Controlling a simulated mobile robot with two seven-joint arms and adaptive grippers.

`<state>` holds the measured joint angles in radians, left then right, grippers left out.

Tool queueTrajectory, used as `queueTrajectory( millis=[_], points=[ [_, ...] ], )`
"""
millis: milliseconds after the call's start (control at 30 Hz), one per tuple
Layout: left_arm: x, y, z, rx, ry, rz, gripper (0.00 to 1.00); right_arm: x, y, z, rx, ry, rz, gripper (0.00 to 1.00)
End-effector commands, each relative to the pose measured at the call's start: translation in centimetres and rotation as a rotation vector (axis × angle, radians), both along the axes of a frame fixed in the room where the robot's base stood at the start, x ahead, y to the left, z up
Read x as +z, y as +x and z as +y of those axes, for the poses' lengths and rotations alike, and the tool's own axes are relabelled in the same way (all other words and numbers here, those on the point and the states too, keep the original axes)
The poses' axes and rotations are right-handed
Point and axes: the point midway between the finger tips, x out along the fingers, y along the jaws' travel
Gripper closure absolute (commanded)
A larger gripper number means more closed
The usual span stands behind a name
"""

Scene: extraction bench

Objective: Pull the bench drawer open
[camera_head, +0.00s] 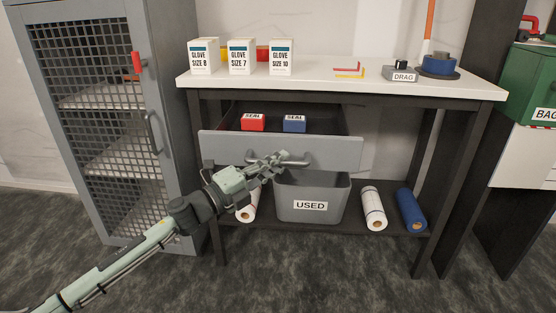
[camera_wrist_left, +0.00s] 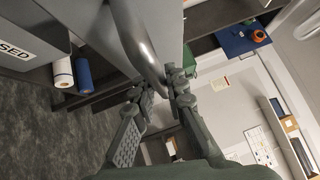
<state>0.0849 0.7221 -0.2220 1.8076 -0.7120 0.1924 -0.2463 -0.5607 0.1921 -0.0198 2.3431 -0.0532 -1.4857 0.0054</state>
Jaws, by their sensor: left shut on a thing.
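The grey bench drawer (camera_head: 335,151) stands pulled out from under the white bench top (camera_head: 330,82) in the head view. Its inside shows, with a red box (camera_head: 253,123) and a blue box (camera_head: 294,124) marked SEAL. My left gripper (camera_head: 277,159) is at the drawer's curved metal handle (camera_head: 299,161), shut on it. In the left wrist view the handle (camera_wrist_left: 134,38) runs down between the fingers of the left gripper (camera_wrist_left: 162,92). The fingers hide part of the handle in the head view. My right gripper is not in view.
A grey bin marked USED (camera_head: 310,206) stands on the lower shelf below the drawer, between rolls. A mesh-door cabinet (camera_head: 100,110) stands close at the left. Glove boxes (camera_head: 241,57) stand on the bench top. The floor in front is clear.

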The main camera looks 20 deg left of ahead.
Motion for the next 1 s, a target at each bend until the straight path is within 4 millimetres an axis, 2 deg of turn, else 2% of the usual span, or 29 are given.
queueTrajectory(
  millis=[367,400,567,867,1000],
  points=[
    [0.0,0.0,0.0,0.002,0.0,0.0,1.0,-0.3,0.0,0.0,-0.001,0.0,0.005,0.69],
    [0.0,0.0,0.0,0.002,0.0,0.0,0.85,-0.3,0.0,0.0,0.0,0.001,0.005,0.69],
    [0.0,0.0,0.0,0.002,0.0,0.0,0.66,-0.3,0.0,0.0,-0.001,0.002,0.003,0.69],
    [0.0,-0.1,0.0,0.001,0.0,0.0,0.66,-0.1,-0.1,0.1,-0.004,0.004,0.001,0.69],
    [-0.3,-1.1,0.6,0.001,-0.001,0.003,0.66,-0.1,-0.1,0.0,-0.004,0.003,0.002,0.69]
  ],
)
